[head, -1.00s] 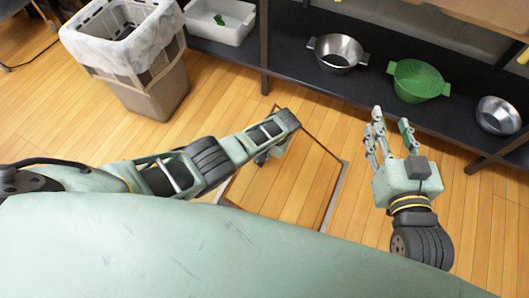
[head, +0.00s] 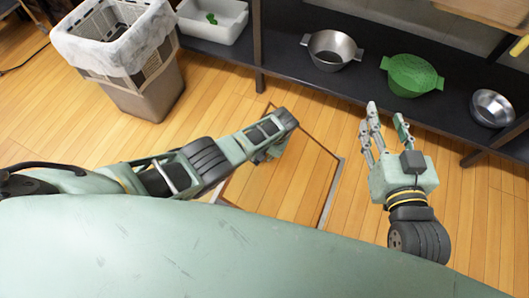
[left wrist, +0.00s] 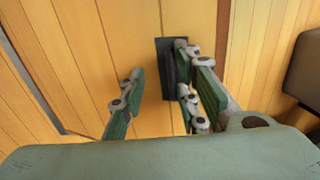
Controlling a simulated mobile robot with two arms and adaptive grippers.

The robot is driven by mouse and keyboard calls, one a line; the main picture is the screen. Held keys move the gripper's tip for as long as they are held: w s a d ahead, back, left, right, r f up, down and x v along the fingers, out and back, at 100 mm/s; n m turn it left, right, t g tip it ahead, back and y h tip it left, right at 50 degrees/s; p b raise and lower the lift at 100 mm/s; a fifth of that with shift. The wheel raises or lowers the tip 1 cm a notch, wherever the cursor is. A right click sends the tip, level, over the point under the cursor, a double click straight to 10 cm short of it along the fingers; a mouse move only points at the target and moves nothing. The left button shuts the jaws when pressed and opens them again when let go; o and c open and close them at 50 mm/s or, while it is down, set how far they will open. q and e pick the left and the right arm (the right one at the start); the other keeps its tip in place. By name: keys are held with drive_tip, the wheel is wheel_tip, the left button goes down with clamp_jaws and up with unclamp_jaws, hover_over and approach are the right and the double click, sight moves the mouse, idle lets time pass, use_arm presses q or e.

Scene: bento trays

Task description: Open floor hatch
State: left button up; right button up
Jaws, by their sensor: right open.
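The floor hatch (head: 298,180) is a wooden panel flush with the floor, set in a thin metal frame. It looks closed, and my left arm covers part of it. A dark rectangular handle or recess (left wrist: 168,75) shows on the planks in the left wrist view. My left gripper (left wrist: 160,95) is open above the hatch, its fingers spread to both sides of the dark piece, which is closer to the right-hand fingers. I cannot tell whether they touch. In the head view its fingers are mostly hidden. My right gripper (head: 385,128) is open and empty, right of the hatch.
A bin with a white liner (head: 140,85) stands at upper left. A dark low shelf (head: 290,72) runs along the back, holding a white tub (head: 213,25), a metal colander (head: 333,48), a green colander (head: 411,75) and a metal bowl (head: 492,108). Floor right of the hatch is clear.

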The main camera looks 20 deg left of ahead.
use_arm(q)
drive_tip(key=shift+d+r, duration=0.1)
drive_tip(key=shift+r, duration=0.05)
drive_tip(key=shift+d+r, duration=0.1)
drive_tip(key=shift+r, duration=0.5)
drive_tip(key=v, duration=1)
drive_tip(key=shift+r, duration=0.2)
drive_tip(key=shift+s, duration=0.1)
